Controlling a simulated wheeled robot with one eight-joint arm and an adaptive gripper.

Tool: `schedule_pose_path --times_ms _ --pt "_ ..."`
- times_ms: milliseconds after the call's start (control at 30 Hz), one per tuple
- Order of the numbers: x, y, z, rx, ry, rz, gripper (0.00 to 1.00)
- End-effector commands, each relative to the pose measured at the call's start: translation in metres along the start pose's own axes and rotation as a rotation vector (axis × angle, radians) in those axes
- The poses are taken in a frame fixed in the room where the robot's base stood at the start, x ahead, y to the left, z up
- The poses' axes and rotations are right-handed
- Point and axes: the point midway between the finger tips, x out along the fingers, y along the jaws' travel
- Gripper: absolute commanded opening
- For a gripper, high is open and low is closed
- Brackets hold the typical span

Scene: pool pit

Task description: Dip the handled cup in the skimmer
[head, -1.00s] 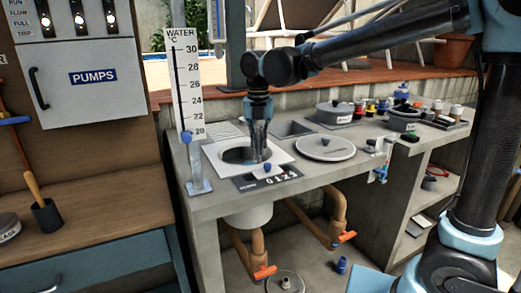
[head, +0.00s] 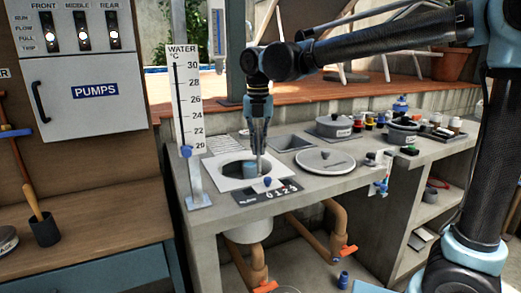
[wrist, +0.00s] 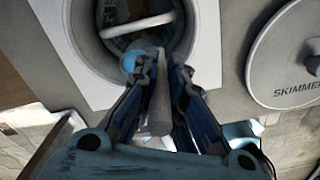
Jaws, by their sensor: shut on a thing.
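My gripper (head: 259,150) points down over the skimmer opening (head: 232,170), a round hole in a white square plate on the concrete counter. It is shut on a grey bar-like handle (wrist: 160,108), which shows between the fingers in the wrist view. A blue-grey shape in the opening looks like the handled cup (head: 250,168). In the wrist view a small light-blue rounded part (wrist: 134,62) shows beside the left finger. A pale curved bar (wrist: 137,25) crosses the opening. Most of the cup is hidden, and I cannot tell whether it touches water.
A round skimmer lid (head: 325,160) lies on the counter right of the opening. A number display (head: 266,192) is in front, and a thermometer board (head: 187,100) stands at left. A lidded grey pot (head: 334,127) and several small bottles stand farther back.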

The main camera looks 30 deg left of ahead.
Motion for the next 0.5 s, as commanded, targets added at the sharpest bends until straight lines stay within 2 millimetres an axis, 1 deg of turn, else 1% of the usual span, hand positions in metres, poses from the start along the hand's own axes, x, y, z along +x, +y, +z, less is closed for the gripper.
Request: schedule_pose_path --times_ms 500 --pt "-0.025 0.000 0.000 0.000 0.000 0.000 0.00"
